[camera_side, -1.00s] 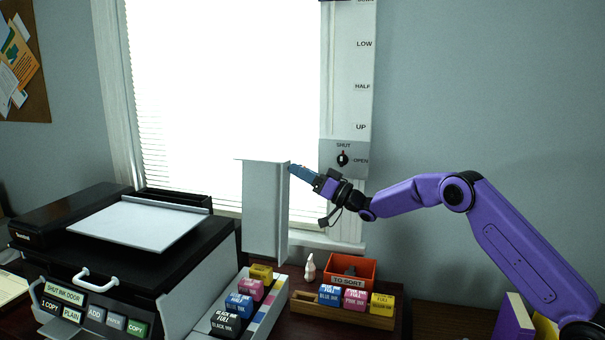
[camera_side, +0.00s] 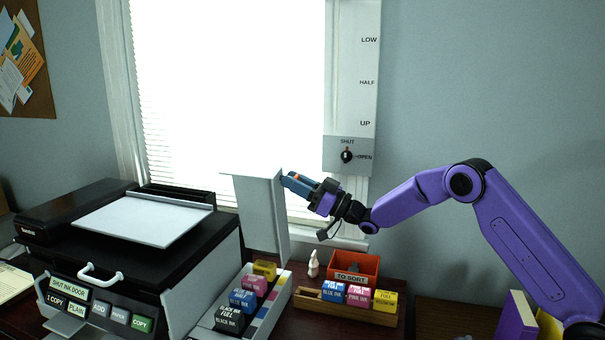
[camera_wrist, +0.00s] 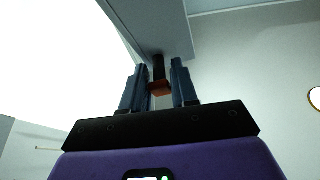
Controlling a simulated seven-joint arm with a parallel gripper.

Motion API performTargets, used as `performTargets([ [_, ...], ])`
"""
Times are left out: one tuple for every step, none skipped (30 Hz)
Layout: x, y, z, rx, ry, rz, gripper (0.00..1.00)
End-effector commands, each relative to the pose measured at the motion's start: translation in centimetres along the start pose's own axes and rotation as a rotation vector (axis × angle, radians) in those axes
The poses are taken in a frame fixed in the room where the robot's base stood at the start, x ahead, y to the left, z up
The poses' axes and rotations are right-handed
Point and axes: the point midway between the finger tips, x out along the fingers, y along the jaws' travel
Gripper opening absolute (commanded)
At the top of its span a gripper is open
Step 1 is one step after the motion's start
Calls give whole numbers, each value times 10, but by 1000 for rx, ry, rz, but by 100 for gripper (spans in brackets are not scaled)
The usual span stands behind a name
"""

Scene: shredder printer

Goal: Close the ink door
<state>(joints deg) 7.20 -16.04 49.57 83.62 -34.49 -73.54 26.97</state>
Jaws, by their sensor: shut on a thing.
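The ink door (camera_side: 262,212) is a tall pale grey panel. It stands raised at the printer's right side, leaning slightly left, with a flange along its top. My gripper (camera_side: 285,177) has its blue fingertips at the upper right edge of the door and is shut on it. In the wrist view my gripper (camera_wrist: 157,75) reaches up to the door's grey underside (camera_wrist: 155,20). A dark piece with an orange-brown end shows between the fingers; the exact contact is hard to see. The black printer (camera_side: 150,260) has a "SHUT INK DOOR" label (camera_side: 69,287).
An ink tray (camera_side: 283,294) with several coloured cartridges lies below the door. A wooden rack (camera_side: 330,309) of cartridges and an orange "TO SORT" bin (camera_side: 367,264) stand to its right. A small white figure (camera_side: 313,264) stands beside the bin. A window is behind.

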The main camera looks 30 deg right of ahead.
Motion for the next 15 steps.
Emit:
performTargets([
  [-2, -13, 4, -35, -1, -18, 0],
  [-3, -20, 6, -61, -2, -29, 0],
  [-4, -30, 9, -95, -1, -45, 0],
  [-5, -36, 12, -122, -2, -55, 0],
  [-6, -43, 15, -148, -1, -66, 0],
  [-8, -52, 19, -183, -2, -80, 0],
  [-10, -58, 22, -209, -2, -91, 0],
  [-11, -65, 26, -236, -1, -102, 0],
  [-13, -74, 30, -270, -2, -117, 0],
  [-15, -80, 34, -296, -2, -128, 0],
  [-16, -86, 38, -323, -1, -140, 0],
  [-19, -94, 44, -358, -3, -154, 0],
  [-20, -100, 49, -384, -3, -165, 0],
  [-22, -106, 53, -410, -2, -176, 0],
  [-25, -113, 59, -445, -2, -191, 0],
])
